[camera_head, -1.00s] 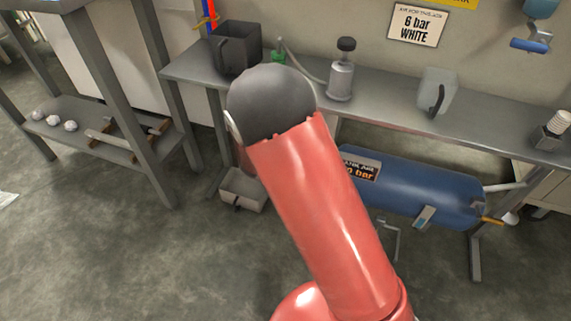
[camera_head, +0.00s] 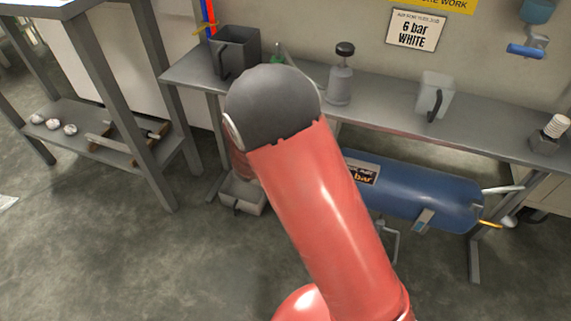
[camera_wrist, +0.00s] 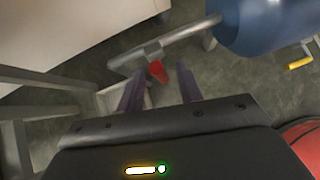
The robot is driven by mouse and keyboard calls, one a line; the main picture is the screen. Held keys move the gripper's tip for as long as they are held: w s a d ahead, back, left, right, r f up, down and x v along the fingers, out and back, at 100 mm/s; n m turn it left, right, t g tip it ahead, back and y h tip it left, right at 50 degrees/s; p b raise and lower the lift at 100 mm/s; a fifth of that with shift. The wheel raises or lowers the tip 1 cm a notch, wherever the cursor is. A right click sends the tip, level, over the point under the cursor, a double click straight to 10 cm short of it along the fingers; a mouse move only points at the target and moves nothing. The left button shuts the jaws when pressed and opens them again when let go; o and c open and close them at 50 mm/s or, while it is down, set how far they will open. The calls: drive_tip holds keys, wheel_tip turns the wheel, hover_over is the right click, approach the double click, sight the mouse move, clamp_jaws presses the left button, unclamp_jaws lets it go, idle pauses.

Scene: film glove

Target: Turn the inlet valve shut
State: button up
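A grey pipe (camera_wrist: 165,44) runs out from the end of the blue tank (camera_wrist: 262,22) in the wrist view. A short red handle (camera_wrist: 157,72) hangs below a fitting on this pipe; it looks like the inlet valve's handle. My gripper (camera_wrist: 161,70) is open, its two dark fingers apart, with the red handle appearing in the gap near the fingertips. I cannot tell whether either finger touches it. In the head view, the tank (camera_head: 425,195) lies under the bench, and my red arm hides my gripper and the red handle.
A yellow lever (camera_head: 490,223) is at the tank's right end. A grey box (camera_head: 242,192) sits on the floor beside my arm.

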drive_tip(key=p+v, duration=0.1)
drive_tip(key=v, duration=0.4)
drive_tip(key=shift+s+r, duration=0.1)
drive_tip(key=shift+r, duration=0.05)
